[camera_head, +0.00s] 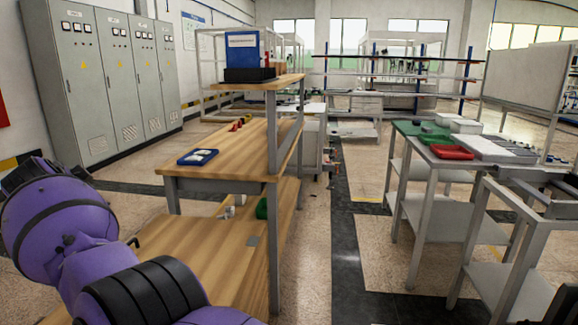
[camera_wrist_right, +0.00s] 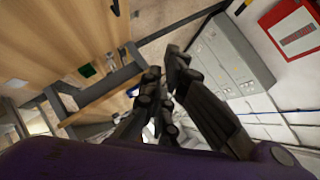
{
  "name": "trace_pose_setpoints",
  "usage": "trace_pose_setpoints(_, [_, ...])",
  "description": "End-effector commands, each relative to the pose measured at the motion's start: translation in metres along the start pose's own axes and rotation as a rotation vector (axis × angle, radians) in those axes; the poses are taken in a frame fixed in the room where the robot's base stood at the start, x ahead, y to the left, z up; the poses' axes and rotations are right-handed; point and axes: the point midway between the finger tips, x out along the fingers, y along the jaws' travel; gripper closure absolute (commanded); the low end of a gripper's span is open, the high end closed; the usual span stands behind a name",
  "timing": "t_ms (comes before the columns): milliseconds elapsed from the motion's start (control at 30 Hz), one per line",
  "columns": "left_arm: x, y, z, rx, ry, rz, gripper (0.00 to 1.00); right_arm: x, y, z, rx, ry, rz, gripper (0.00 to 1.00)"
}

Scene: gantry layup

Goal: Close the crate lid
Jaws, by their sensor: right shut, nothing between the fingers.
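I cannot make out a crate or a crate lid for certain in either view. My right gripper (camera_wrist_right: 164,72) shows in the right wrist view, with its dark fingers close together and nothing seen between them. It is in the air, apart from the wooden workbench surfaces. In the head view a purple arm of mine crosses the lower left in front of the bench, and no gripper fingers show there. My left gripper is not seen.
The wooden workbench (camera_head: 237,149) holds a blue tray (camera_head: 198,157) and, on its upper shelf, a black box (camera_head: 249,75). A green item (camera_head: 262,208) sits lower. Grey cabinets (camera_head: 112,85) stand left. Right, a table holds a red tray (camera_head: 452,152). The middle aisle is clear.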

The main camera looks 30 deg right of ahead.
Motion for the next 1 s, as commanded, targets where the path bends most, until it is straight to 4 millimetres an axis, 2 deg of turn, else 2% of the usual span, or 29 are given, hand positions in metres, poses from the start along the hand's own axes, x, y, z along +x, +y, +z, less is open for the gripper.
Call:
trace_pose_setpoints(167, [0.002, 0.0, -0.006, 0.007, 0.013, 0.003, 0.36, 0.0, 0.0, 0.0, 0.0, 0.0, 0.0, 1.0])
trace_pose_setpoints(300, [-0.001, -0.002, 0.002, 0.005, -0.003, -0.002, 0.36, 0.0, 0.0, 0.0, 0.0, 0.0, 0.0, 1.0])
trace_pose_setpoints(633, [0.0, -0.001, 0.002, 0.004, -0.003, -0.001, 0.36, -0.002, -0.001, 0.001, 0.001, 0.0, -0.001, 1.0])
trace_pose_setpoints(833, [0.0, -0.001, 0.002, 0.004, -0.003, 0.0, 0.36, -0.013, -0.001, 0.001, 0.001, 0.001, -0.002, 1.0])
trace_pose_setpoints(1000, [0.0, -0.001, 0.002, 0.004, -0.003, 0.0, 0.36, -0.033, 0.0, 0.002, 0.003, -0.001, -0.003, 1.0])
